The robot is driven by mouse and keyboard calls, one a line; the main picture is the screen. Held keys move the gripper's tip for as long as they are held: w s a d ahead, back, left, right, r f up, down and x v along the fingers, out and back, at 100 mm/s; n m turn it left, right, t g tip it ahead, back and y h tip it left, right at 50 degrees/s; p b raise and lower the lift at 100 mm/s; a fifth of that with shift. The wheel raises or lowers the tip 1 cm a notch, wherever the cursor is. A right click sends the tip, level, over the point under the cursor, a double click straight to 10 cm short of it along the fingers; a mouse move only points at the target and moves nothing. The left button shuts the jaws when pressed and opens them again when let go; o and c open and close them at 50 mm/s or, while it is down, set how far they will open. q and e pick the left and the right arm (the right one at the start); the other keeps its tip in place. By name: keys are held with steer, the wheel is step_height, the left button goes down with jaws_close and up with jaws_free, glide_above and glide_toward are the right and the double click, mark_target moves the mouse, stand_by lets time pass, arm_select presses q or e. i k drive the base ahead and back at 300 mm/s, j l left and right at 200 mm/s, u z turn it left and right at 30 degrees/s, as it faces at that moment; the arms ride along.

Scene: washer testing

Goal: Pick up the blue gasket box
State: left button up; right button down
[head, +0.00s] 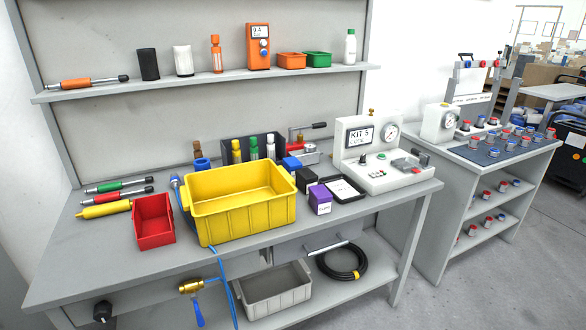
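A small blue box (291,163), which looks like the blue gasket box, sits on the workbench just behind the right end of the yellow bin (245,220). Its lower part is partly hidden, and I cannot read a label on it. A black box (306,181) stands close in front of it to the right, and a purple box (320,201) with a white label stands nearer the bench's front edge. Neither of my grippers is in view.
A red bin (153,222) stands left of the yellow bin. A black tray (350,197) and the white KIT 5 tester (384,179) stand right of the boxes. A shelf (120,91) runs above the bench (90,262). The bench's left front is clear.

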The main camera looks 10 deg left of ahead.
mark_target(291, 164)
steer(key=i+l+u, duration=0.1)
steer(key=l, duration=0.25)
steer(key=i+l+u, duration=0.1)
steer(key=i+l, duration=0.2)
steer(key=i+l+u, duration=0.1)
steer(key=l, duration=0.3)
steer(key=i+l+u, duration=0.1)
steer(key=i+l, duration=0.15)
steer(key=i+l+u, duration=0.1)
steer(key=l, duration=0.4)
steer(key=i, duration=0.05)
